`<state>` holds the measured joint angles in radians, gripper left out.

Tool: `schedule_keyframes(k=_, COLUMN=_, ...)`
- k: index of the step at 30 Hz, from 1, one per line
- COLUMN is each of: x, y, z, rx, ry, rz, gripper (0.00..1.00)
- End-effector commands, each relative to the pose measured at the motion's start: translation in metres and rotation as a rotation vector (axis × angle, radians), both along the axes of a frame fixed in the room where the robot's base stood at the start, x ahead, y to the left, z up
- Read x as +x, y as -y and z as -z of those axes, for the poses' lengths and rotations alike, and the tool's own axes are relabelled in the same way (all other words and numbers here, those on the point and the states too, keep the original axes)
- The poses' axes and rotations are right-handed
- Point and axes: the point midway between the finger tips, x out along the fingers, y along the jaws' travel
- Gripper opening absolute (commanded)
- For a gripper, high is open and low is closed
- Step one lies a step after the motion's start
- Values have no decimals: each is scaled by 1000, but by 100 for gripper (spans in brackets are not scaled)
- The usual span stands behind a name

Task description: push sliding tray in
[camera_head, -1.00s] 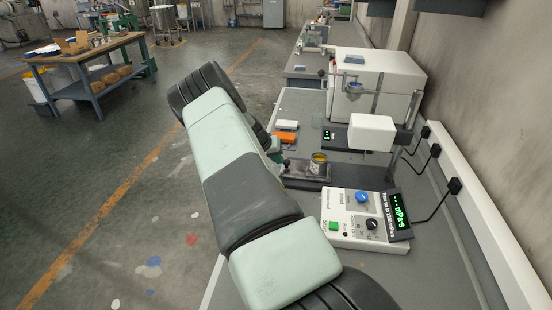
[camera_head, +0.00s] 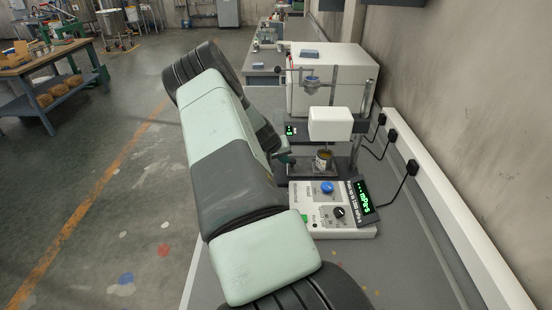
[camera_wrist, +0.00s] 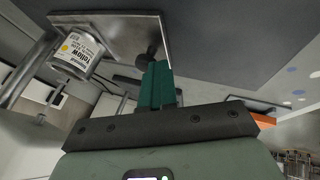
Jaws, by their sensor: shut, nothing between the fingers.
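The sliding tray is a flat metal plate (camera_wrist: 118,27) in the wrist view, with a dark knob (camera_wrist: 153,47) at its end. A can labelled Yellow (camera_wrist: 80,53) stands on it; in the head view the can (camera_head: 323,160) is beneath the white instrument head (camera_head: 330,124). My gripper (camera_wrist: 158,70) is shut and empty, its green fingertips at the knob; I cannot tell whether they touch. In the head view, my gripper (camera_head: 285,160) is partly hidden by my arm, just left of the tray.
A control box (camera_head: 327,213) with a blue dial and green display stands in front of the tray. A white cabinet (camera_head: 345,80) stands behind the instrument. Cables run along the wall at right. An orange object (camera_wrist: 276,118) shows in the wrist view.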

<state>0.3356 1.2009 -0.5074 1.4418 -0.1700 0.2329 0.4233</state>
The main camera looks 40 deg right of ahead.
Motion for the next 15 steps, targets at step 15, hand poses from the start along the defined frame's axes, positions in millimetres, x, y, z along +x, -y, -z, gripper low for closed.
schedule_keyframes(k=15, x=-5, y=5, z=0, rx=-6, ry=-4, rz=6, gripper=0)
